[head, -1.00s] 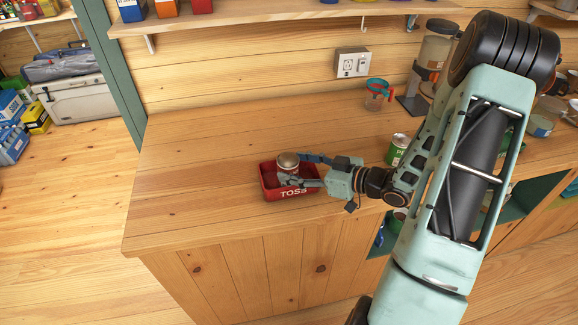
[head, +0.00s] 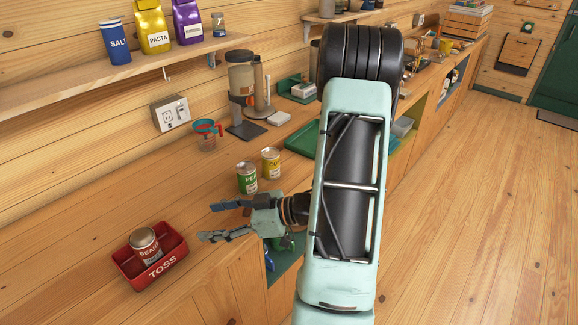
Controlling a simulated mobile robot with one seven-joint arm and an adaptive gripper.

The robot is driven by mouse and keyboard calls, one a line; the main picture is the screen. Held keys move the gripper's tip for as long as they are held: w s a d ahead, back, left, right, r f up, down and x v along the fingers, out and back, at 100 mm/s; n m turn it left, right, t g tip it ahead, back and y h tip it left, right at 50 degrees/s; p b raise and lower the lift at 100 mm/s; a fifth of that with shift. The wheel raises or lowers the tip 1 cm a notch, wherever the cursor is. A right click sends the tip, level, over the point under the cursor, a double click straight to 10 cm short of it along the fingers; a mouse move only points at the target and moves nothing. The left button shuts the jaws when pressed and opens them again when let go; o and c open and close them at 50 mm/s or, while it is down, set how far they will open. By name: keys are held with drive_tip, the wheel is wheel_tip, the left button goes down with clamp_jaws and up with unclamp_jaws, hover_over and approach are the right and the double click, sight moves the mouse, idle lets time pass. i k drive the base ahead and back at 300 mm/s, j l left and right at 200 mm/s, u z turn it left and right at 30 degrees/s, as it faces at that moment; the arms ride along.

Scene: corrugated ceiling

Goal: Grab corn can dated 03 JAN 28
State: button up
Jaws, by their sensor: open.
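A yellow can with a partly visible label starting "CO" (head: 270,162) stands upright on the wooden counter, behind and right of a green can lettered "PE" (head: 247,178). No date is readable on either can. My gripper (head: 208,222) is open and empty, its fingers pointing left, over the counter in front of the green can. A can labelled "BEANS" (head: 145,246) sits slightly tilted in the red TOSS tray (head: 162,270), left of my gripper and apart from it.
A green tray (head: 300,141) lies beyond the cans. The shelf (head: 100,82) runs above. The counter between cup and TOSS tray is clear.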

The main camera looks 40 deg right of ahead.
sight(270, 157)
drive_tip(key=z, duration=1)
